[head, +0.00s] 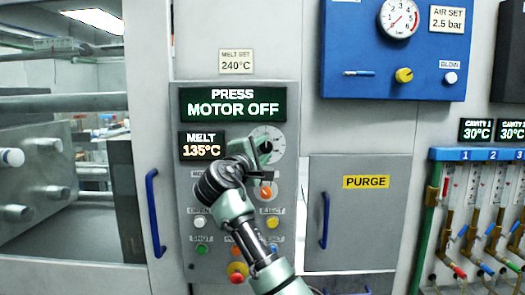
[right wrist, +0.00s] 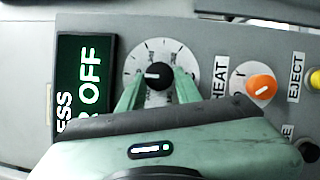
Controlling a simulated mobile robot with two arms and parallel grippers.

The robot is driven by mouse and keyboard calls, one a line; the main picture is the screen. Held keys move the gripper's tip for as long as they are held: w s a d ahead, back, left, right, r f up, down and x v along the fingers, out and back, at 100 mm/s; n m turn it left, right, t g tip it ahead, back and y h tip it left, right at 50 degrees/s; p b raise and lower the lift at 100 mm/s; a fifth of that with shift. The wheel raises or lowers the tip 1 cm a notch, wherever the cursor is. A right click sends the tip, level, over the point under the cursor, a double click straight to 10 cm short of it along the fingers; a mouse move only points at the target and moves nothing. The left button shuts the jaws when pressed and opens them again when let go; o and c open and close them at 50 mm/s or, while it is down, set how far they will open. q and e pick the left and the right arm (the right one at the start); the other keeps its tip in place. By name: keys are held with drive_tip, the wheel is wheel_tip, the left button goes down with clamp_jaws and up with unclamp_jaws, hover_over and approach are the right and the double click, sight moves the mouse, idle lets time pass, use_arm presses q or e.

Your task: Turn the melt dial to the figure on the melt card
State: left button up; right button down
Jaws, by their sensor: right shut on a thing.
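The melt card (head: 236,61) above the press panel reads MELT SET 240°C. The melt display (head: 202,146) reads 135°C. The melt dial (head: 279,141) is a pale round scale, partly hidden by my right gripper (head: 264,148) in the head view. In the right wrist view the dial's black knob (right wrist: 158,72) sits between the two green fingers of my right gripper (right wrist: 158,84), which is shut on it. The knob's white mark points left in that view. My left gripper is not in view.
The press display (head: 233,104) reads PRESS MOTOR OFF. An orange heat knob (right wrist: 261,87) is close beside the dial. Several push buttons lie lower on the panel, partly behind my right arm. A purge door (head: 366,215) with a blue handle is to the right.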

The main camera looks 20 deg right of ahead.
drive_tip(key=m, duration=0.2)
drive_tip(key=m+g+y+p, duration=0.1)
drive_tip(key=m, duration=0.1)
drive_tip(key=m+g+p, duration=0.1)
drive_tip(key=shift+r+m+y, duration=0.3)
drive_tip(key=shift+r+m, duration=0.1)
drive_tip(key=m+y+p, duration=0.1)
drive_tip(key=m, duration=0.1)
drive_tip(key=shift+d+m+p, duration=0.1)
drive_tip(key=shift+m+p, duration=0.2)
drive_tip(key=shift+p, duration=0.05)
drive_tip(key=shift+m+g+y+p, duration=0.3)
drive_tip(key=shift+m+g+y, duration=0.1)
drive_tip(key=shift+m+y, duration=0.25)
drive_tip(key=shift+m, duration=0.25)
drive_tip(key=c, duration=1)
unclamp_jaws()
drive_tip(key=shift+d, duration=0.1)
drive_tip(key=shift+r, duration=0.1)
